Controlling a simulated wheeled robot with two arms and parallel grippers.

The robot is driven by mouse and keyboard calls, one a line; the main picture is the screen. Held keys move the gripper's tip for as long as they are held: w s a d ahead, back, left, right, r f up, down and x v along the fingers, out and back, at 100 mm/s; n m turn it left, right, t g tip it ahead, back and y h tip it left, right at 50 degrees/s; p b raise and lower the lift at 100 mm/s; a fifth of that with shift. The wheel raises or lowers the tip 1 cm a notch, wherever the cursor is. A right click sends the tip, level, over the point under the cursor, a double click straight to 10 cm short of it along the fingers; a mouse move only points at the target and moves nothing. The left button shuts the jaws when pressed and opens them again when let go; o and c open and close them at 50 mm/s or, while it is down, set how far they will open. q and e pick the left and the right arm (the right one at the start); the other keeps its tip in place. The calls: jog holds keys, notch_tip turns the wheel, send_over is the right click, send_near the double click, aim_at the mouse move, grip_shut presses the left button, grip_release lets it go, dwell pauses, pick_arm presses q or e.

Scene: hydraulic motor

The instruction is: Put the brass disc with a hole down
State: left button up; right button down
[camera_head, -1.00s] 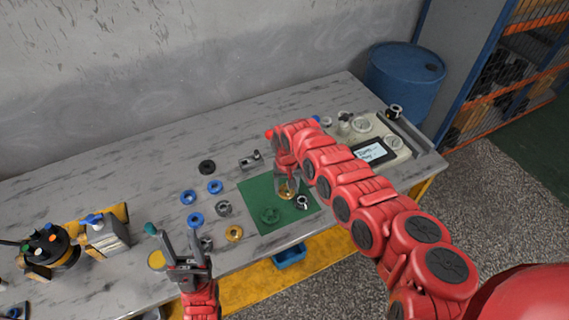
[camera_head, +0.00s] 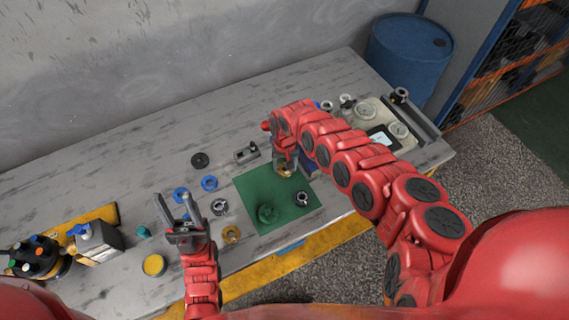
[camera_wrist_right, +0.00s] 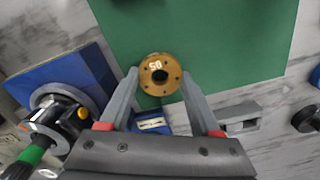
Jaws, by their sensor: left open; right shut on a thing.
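The brass disc with a hole (camera_wrist_right: 160,75) is held between the fingertips of my right gripper (camera_wrist_right: 160,80) in the right wrist view. It has small holes around a dark centre hole and a marking on its face. In the head view my right gripper (camera_head: 286,165) is over the far part of the green mat (camera_head: 245,188), with the disc (camera_head: 285,173) low at its tips. I cannot tell whether the disc touches the mat. My left gripper (camera_head: 177,203) is open and empty near the table's front edge.
A metal block (camera_head: 247,152) stands behind. The mat's middle is clear.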

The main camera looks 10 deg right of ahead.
jog(key=shift+s+f, duration=0.1)
jog(key=shift+f, duration=0.15)
jog(key=shift+c, duration=0.5)
grip_release()
